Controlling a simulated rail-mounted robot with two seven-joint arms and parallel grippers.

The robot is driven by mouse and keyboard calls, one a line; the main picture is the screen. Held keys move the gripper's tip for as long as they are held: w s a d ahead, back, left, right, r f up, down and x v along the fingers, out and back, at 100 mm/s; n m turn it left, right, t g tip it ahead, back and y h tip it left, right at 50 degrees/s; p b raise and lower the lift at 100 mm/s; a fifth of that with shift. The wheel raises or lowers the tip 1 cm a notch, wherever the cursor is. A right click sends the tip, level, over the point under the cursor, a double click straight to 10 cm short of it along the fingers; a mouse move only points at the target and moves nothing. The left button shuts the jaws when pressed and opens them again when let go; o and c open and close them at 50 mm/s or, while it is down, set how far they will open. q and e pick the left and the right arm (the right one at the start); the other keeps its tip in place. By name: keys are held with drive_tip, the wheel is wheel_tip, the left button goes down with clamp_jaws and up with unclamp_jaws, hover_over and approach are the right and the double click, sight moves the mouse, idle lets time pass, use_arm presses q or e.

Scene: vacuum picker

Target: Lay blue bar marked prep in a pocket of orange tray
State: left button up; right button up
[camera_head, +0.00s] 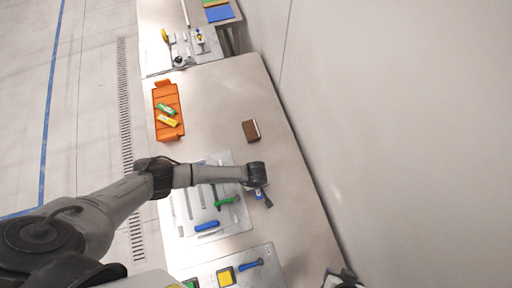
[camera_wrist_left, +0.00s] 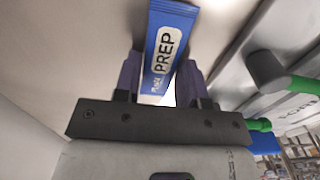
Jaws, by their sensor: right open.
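The blue bar marked PREP (camera_wrist_left: 165,45) stands between the fingers of my left gripper (camera_wrist_left: 162,75) in the left wrist view, with a finger close against each side. I read that gripper as shut on it; its lower end is partly hidden. In the head view the left gripper (camera_head: 262,195) is over the right part of the grey tool mat, and only a bit of the blue bar (camera_head: 259,195) shows. The orange tray (camera_head: 168,88) lies farther up the table, with a green bar (camera_head: 166,109) and a yellow bar (camera_head: 168,121) in it. My right gripper (camera_head: 342,280) is open at the bottom edge, partly cut off.
The grey mat (camera_head: 225,160) holds a green-handled tool (camera_head: 228,201), a blue-handled tool (camera_head: 207,226) and several slim tools. A brown box (camera_head: 251,131) stands right of the tray. A second mat with a yellow block (camera_head: 226,277) lies nearer. The table between tray and box is clear.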

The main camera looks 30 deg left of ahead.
use_arm(q)
drive_tip(key=o, duration=0.3)
drive_tip(key=shift+o, duration=0.2)
drive_tip(key=shift+r, duration=0.2)
wheel_tip(320, 180, up, 12)
idle(0.4)
